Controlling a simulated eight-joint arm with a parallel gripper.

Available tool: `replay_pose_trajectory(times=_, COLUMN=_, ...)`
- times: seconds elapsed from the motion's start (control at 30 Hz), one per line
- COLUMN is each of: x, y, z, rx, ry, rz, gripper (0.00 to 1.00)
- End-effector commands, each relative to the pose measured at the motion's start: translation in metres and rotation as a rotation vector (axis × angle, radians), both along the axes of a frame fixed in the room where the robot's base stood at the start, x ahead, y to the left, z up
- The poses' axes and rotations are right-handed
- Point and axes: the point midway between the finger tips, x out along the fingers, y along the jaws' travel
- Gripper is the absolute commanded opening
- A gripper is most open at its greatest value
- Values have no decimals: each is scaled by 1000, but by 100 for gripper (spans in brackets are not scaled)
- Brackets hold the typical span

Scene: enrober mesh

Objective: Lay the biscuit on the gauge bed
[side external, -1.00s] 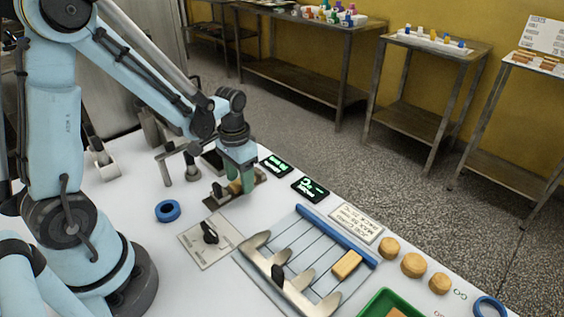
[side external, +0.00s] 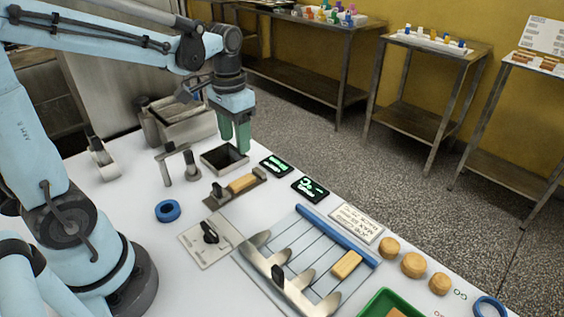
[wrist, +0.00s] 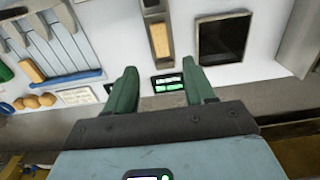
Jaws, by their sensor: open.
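A tan rectangular biscuit (side external: 243,183) lies flat on a narrow metal bed, which looks like the gauge bed (side external: 221,198); a dark knob stands beside its left end. In the wrist view the biscuit (wrist: 159,40) lies lengthwise on that bed (wrist: 152,9). My gripper (side external: 235,135) is up and behind the biscuit, clear of it, near a dark square-topped box. Its green fingers are apart and empty, as the wrist view (wrist: 160,75) also shows. A second oblong biscuit (side external: 347,264) lies on the slatted rack (side external: 300,250) at the front.
The open dark box (side external: 224,159) stands just behind the bed. Two green-lit displays (side external: 310,189) lie to its right. A black-knobbed plate (side external: 208,240), a blue ring (side external: 169,211) and a post (side external: 191,165) are nearby. Several round biscuits (side external: 413,265) and a green tray (side external: 388,304) are at right.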

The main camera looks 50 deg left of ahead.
Motion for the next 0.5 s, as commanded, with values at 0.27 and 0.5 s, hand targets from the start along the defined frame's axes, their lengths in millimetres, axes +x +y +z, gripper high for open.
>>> replay_pose_trajectory(times=0.27, x=-7, y=-10, z=11, rx=12, ry=-70, rz=-2, gripper=54)
replay_pose_trajectory(times=0.5, x=-25, y=-38, z=18, rx=30, ry=-325, rz=-5, gripper=54)
